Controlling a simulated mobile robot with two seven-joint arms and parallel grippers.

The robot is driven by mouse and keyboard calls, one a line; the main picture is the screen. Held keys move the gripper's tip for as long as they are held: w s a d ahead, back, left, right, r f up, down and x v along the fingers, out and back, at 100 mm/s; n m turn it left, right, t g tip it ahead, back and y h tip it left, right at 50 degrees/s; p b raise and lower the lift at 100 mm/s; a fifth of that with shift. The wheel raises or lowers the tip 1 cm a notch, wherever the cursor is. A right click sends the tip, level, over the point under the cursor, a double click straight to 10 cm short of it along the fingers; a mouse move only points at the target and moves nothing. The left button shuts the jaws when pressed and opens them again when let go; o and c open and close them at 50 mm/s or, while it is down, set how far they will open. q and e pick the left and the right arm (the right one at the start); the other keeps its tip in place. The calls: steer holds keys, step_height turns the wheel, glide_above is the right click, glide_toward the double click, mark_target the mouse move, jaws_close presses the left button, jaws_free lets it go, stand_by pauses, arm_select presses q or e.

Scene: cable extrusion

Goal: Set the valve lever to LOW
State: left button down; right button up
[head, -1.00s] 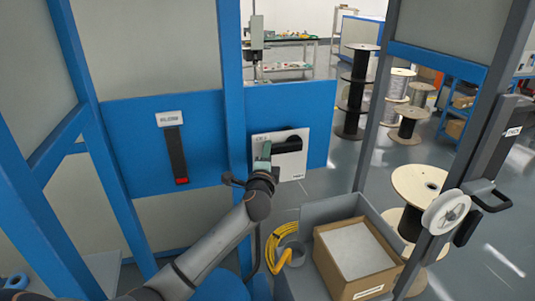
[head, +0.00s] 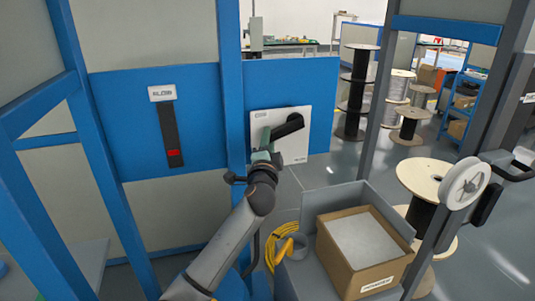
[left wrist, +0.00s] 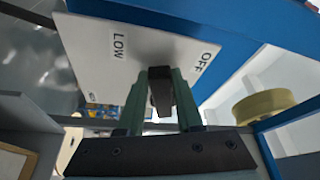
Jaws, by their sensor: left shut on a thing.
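The valve plate (head: 295,150) is white and sits on a blue panel. Its black lever (head: 289,125) slants down to the left from a pivot at the upper right. In the left wrist view the plate (left wrist: 95,45) carries LOW at left and OFF at right, with the lever (left wrist: 160,97) pointing between the two words. My left gripper (head: 265,144) is at the lever's lower left end. In the left wrist view its green fingers (left wrist: 161,85) are shut around the lever, one on each side. My right gripper is not in view.
A black strip (head: 168,128) with a red tab hangs left of a blue post (head: 233,90). Below right, a grey bin (head: 345,195) holds an open cardboard box (head: 360,282). A coiled yellow cable (head: 283,240) lies beside it. Cable spools (head: 425,180) stand at right.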

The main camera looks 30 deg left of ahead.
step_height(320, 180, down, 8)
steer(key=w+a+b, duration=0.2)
steer(key=b, duration=0.9)
arm_select(q)
steer(key=shift+w+d+f+n+t+y+b, duration=0.1)
steer(key=shift+w+d+f+n+y+b, duration=0.35)
steer(key=shift+n, duration=0.55)
steer(key=shift+w+f+n+t+y+b, duration=0.15)
steer(key=shift+f+n+y, duration=0.2)
steer(key=shift+f+n, duration=0.5)
steer(key=shift+w+d+f+n+t+y+b, duration=0.1)
steer(key=shift+w+d+f+n+y+b, duration=0.25)
steer(key=shift+n, duration=0.8)
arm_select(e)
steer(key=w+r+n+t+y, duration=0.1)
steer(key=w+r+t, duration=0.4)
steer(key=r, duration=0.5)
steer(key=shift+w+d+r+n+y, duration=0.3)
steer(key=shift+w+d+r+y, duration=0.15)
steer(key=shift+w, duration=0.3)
arm_select(q)
steer(key=shift+s+a, duration=0.1)
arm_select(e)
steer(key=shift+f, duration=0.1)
arm_select(q)
steer(key=c, duration=0.6)
jaws_free()
steer(key=shift+o, duration=0.2)
steer(key=shift+f, duration=0.15)
